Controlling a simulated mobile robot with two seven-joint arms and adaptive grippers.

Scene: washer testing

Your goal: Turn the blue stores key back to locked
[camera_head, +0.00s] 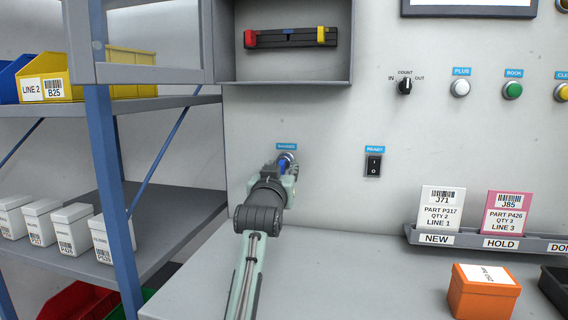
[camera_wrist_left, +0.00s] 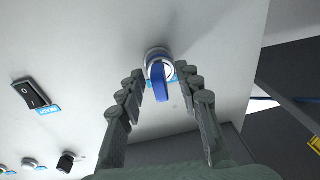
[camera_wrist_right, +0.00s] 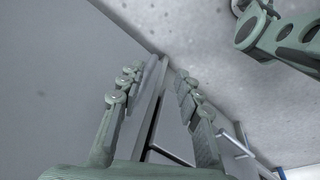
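The blue stores key (camera_wrist_left: 161,84) sits in its round silver lock (camera_wrist_left: 157,58) on the wall panel. In the head view the key (camera_head: 283,167) shows just below the blue stores label (camera_head: 287,147), partly hidden by my left gripper (camera_head: 286,171). In the left wrist view my left gripper (camera_wrist_left: 160,86) is open, with its fingertips on either side of the key and gaps visible between them and it. My right gripper (camera_wrist_right: 158,82) is open and empty in the right wrist view, and does not show in the head view.
A black rocker switch (camera_head: 374,165) and a black count knob (camera_head: 405,86) are to the right on the wall. An open wall cabinet (camera_head: 345,66) is above. A card rack (camera_head: 470,238) and an orange box (camera_head: 484,292) stand on the bench at right. Shelving (camera_head: 107,130) is at left.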

